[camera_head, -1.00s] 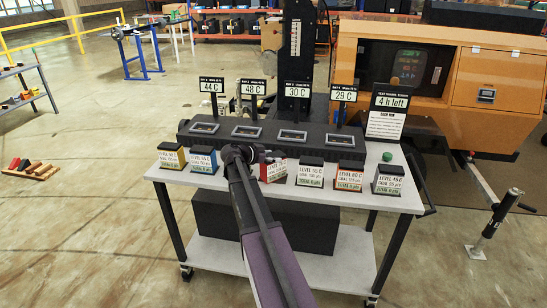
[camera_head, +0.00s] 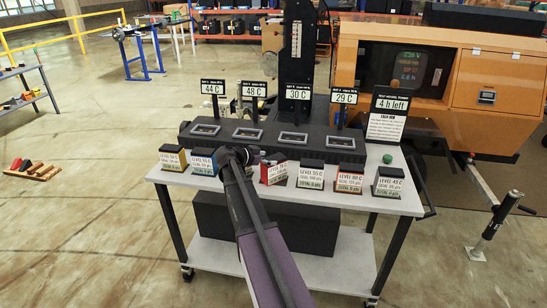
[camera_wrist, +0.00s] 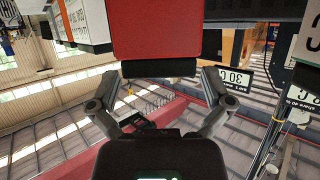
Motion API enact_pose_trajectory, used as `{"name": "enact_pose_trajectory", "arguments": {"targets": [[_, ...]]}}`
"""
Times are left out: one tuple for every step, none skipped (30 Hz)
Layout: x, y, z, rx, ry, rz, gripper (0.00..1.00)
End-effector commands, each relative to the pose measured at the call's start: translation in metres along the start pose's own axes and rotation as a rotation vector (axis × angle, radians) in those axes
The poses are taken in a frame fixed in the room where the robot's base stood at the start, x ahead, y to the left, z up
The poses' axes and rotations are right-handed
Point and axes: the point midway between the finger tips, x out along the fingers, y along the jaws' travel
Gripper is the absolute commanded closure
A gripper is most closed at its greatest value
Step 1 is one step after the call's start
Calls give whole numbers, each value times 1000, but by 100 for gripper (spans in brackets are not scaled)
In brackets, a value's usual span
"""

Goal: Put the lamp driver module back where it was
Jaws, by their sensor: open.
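No thing in view is legibly marked as the lamp driver module, so I cannot tell which it is. A red-sided box with a white label and a black top (camera_head: 274,170) stands in the front row on the cart, just right of my gripper (camera_head: 250,157). In the wrist view a red block with a black edge (camera_wrist: 157,30) fills the top middle, beyond my gripper (camera_wrist: 160,76). The fingers are spread wide and nothing shows held between them. My arm hides part of the bench between the blue box (camera_head: 202,161) and the red one.
The grey cart top (camera_head: 405,206) carries several labelled boxes in a row. Behind them is a long black unit with four framed windows (camera_head: 247,132) and temperature signs. An orange machine (camera_head: 490,80) stands behind.

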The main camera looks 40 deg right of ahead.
Motion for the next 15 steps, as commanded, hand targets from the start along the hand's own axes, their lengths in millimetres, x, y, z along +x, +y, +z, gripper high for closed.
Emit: {"name": "enact_pose_trajectory", "arguments": {"targets": [[-10,0,-3,-1,0,-3,0],[-14,0,-3,0,0,-2,0],[-21,1,-3,0,0,-2,0],[-26,1,-3,0,0,-2,0],[-32,0,-3,0,0,-2,0],[-38,0,-3,0,0,-3,0],[-43,0,-3,-1,0,-2,0],[-48,0,-3,-1,0,-2,0],[-55,0,-3,-1,0,-2,0],[-60,0,-3,-1,0,-2,0],[-64,0,-3,-1,0,-2,0],[-69,0,-3,0,0,-2,0],[-73,0,-2,0,0,-1,0],[-77,0,-2,0,0,-1,0],[-81,0,-2,0,0,-1,0]]}}
